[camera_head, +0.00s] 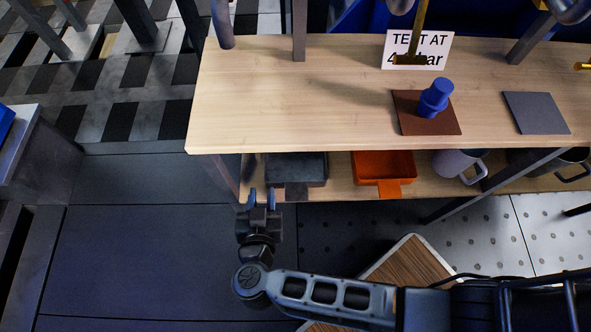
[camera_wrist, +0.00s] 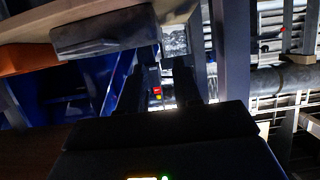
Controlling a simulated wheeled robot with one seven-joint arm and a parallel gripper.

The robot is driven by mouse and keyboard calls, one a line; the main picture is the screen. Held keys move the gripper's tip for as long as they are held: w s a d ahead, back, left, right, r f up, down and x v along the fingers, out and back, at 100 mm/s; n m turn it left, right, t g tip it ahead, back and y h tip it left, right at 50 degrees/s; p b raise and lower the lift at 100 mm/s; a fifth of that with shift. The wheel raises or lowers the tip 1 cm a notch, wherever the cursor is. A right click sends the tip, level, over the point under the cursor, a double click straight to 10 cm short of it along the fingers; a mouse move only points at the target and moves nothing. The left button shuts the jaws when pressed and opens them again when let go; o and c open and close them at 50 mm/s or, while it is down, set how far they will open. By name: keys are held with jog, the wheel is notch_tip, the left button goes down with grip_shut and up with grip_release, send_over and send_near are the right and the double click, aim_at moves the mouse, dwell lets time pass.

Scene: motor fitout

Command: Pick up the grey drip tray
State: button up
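The grey drip tray (camera_head: 296,168) sits on the lower shelf under the wooden bench, with a tab sticking out over the shelf's front edge. It also shows in the wrist view (camera_wrist: 105,33), at the upper left beyond my fingers. My gripper (camera_head: 262,197) is in front of the shelf, just left of the tray's tab. Its two fingers stand apart with a gap between them in both views, and it looks empty. The wrist view shows the fingers (camera_wrist: 158,80) dark and in shadow. The bench top hides the back of the tray.
An orange tray (camera_head: 383,168) stands right of the grey one, then a grey mug (camera_head: 460,163). The bench top (camera_head: 290,95) overhangs the shelf, with a leg (camera_head: 226,178) left of the tray. A wood-topped surface (camera_head: 410,265) lies near my arm. Floor at left is clear.

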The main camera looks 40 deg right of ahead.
jog(key=b+x, duration=0.1)
jog(key=x, duration=0.4)
jog(key=shift+a+f, duration=0.1)
jog(key=shift+f, duration=0.05)
jog(key=shift+b+x, duration=1.15)
jog(key=shift+x, duration=2.35)
grip_shut()
